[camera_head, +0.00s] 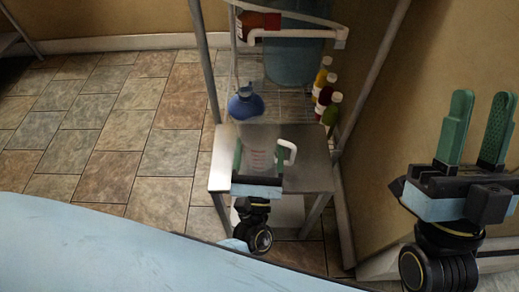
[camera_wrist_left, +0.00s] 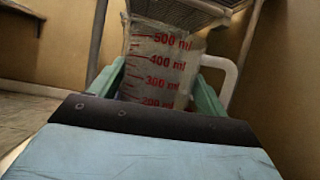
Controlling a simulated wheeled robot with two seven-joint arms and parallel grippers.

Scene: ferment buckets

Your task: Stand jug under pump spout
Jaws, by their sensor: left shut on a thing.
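The clear measuring jug (camera_head: 260,142) has red marks and a white handle on its right. It also shows upright in the left wrist view (camera_wrist_left: 158,62), its lower part hidden by my gripper. My left gripper (camera_head: 258,160) is shut on it, one green finger on each side. A white pipe (camera_head: 295,33) with elbows, seemingly the pump spout, runs above and behind the jug. My right gripper (camera_head: 476,130) is open and empty at the far right, fingers pointing up.
A blue bucket (camera_head: 293,62) stands behind the white pipe. A blue rounded vessel (camera_head: 246,104) stands behind the jug, to its left. Several bottles (camera_head: 331,108) line the right side. Stand posts (camera_head: 207,60) rise left and right. A pale blue surface (camera_head: 110,240) fills the lower left.

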